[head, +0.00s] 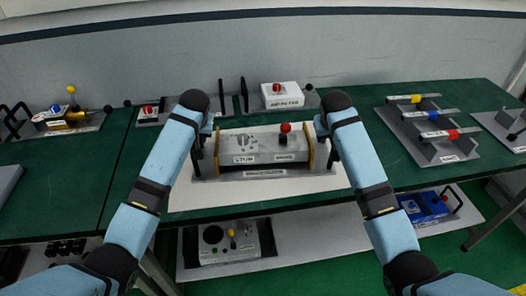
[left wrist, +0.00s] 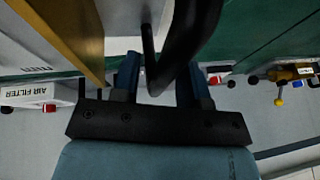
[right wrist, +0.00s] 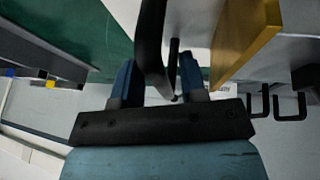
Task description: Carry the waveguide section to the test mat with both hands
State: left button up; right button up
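A long grey unit with yellow end plates, apparently the waveguide section (head: 262,157), sits on a grey base at the middle of the bench. It has a red knob on top and a black handle at each end. A pale mat (head: 190,197) lies under and in front of it; I cannot tell if this is the test mat. My left gripper (head: 208,128) is at the left handle (left wrist: 188,45), its fingers apart on either side. My right gripper (head: 321,127) is at the right handle (right wrist: 152,45), also with its fingers apart around it. Gaps show beside both handles.
A white air filter box (head: 282,96) stands close behind the unit. A rack with several coloured-band bars (head: 432,125) is at right, and a yellow-knobbed device (head: 68,118) at far left. Another grey unit (head: 228,242) and a blue box (head: 425,206) sit on the lower shelf.

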pick_arm(q)
grip_shut()
pick_arm(e)
grip_shut()
pick_arm(q)
jog(key=shift+r, duration=0.1)
pick_arm(e)
jog(key=shift+r, duration=0.15)
dwell(0.7)
